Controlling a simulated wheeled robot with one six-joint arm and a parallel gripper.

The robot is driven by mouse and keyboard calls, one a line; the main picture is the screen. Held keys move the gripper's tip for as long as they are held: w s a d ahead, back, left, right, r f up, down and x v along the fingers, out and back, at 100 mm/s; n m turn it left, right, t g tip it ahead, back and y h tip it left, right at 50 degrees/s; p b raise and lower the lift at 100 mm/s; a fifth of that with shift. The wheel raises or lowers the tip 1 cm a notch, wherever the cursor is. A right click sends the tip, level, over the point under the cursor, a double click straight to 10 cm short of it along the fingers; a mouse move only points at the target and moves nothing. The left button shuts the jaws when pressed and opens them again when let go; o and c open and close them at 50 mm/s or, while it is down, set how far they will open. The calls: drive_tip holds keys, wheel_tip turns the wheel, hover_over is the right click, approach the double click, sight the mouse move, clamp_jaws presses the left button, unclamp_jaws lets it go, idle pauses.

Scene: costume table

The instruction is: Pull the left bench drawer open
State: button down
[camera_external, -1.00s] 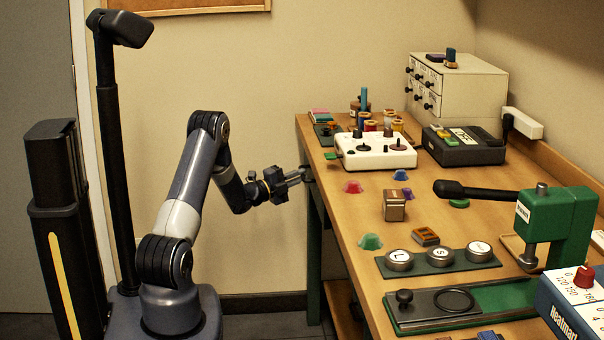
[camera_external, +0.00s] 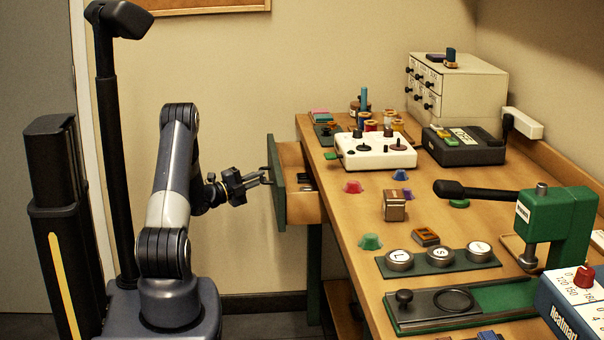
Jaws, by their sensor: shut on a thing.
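The left bench drawer (camera_external: 303,207) sticks out from the far end of the wooden bench's front edge. It has a green front panel (camera_external: 277,183) and wooden sides, and some small dark things show inside it. My gripper (camera_external: 266,177) is at the outer face of the green panel, shut on the drawer handle. The handle itself is mostly hidden by the fingers.
The wooden bench (camera_external: 349,217) carries a white control box (camera_external: 375,151), coloured gems, a row of lettered round weights and a green press (camera_external: 560,225). A small drawer cabinet (camera_external: 470,95) stands at the back. The floor space between my base and the bench is clear.

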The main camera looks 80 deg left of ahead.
drive_tip(key=s+p, duration=0.2)
drive_tip(key=s, duration=1.2)
drive_tip(key=c, duration=1.5)
unclamp_jaws()
drive_tip(key=v, duration=1)
drive_tip(key=shift+s+d+f, duration=0.1)
drive_tip(key=shift+s+d, duration=0.1)
drive_tip(key=shift+s, duration=0.15)
